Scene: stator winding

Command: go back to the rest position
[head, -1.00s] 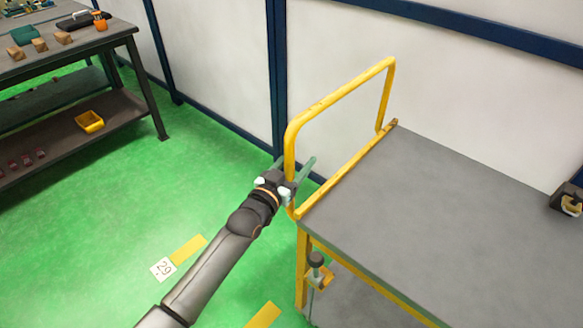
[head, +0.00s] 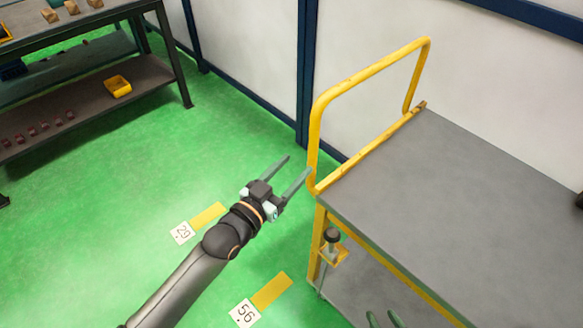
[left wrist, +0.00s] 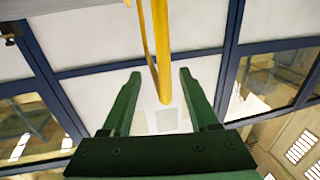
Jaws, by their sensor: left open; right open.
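My left gripper (head: 298,165) is open and empty beside the yellow handle of the cart, to the left of the cart's near corner. In the left wrist view the left gripper's green fingers (left wrist: 158,75) stand wide apart. The handle's yellow tube (left wrist: 162,60) shows between them; I cannot tell how far off it is. The tips of my right gripper (head: 381,315) show at the bottom edge of the head view, spread apart; the rest of it is out of view.
The cart has a bare grey top (head: 450,200), a yellow tube handle (head: 316,130) and a dark knob (head: 332,235) at its side. A dark shelf table (head: 90,100) with a yellow bin (head: 118,86) stands at the upper left. Green floor (head: 110,190) between them is free.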

